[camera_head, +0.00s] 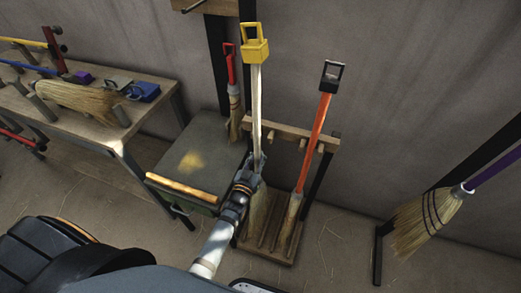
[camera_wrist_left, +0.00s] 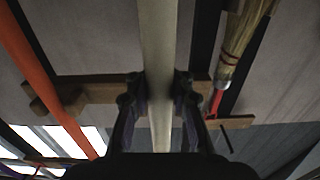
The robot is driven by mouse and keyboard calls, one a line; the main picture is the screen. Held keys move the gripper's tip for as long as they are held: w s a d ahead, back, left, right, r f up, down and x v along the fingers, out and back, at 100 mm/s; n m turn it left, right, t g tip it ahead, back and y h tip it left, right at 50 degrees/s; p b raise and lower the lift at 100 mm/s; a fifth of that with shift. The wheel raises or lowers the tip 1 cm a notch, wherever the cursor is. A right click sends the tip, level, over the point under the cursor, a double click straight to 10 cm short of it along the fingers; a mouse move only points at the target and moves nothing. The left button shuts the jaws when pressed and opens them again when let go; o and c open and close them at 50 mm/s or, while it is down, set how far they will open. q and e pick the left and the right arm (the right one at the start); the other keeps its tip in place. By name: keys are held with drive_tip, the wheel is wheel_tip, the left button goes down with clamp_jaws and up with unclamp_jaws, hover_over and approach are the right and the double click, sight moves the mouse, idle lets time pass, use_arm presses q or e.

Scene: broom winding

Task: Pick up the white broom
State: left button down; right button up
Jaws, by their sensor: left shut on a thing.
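The white broom (camera_head: 256,100) stands upright in the wooden rack (camera_head: 285,131), with a yellow grip at its top and straw bristles low in the rack. My left gripper (camera_head: 256,165) is shut on its white handle, below the rack's top bar in the head view. In the left wrist view the white handle (camera_wrist_left: 159,60) runs between the two fingers of the left gripper (camera_wrist_left: 160,95). The arm hides part of the lower broom. My right gripper is in neither view.
An orange-handled broom (camera_head: 314,142) stands in the rack just right of the white one. A red-handled broom (camera_head: 231,70) hangs behind left. A purple-handled broom (camera_head: 430,217) is at far right. A workbench (camera_head: 150,133) stands left.

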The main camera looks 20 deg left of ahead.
use_arm(q)
drive_tip(key=s+r+p, duration=0.5)
drive_tip(key=s+p, duration=0.3)
drive_tip(key=s, duration=0.2)
drive_tip(key=shift+a+r+p, duration=0.2)
drive_tip(key=shift+r+p, duration=0.15)
drive_tip(key=shift+r, duration=0.05)
idle(0.4)
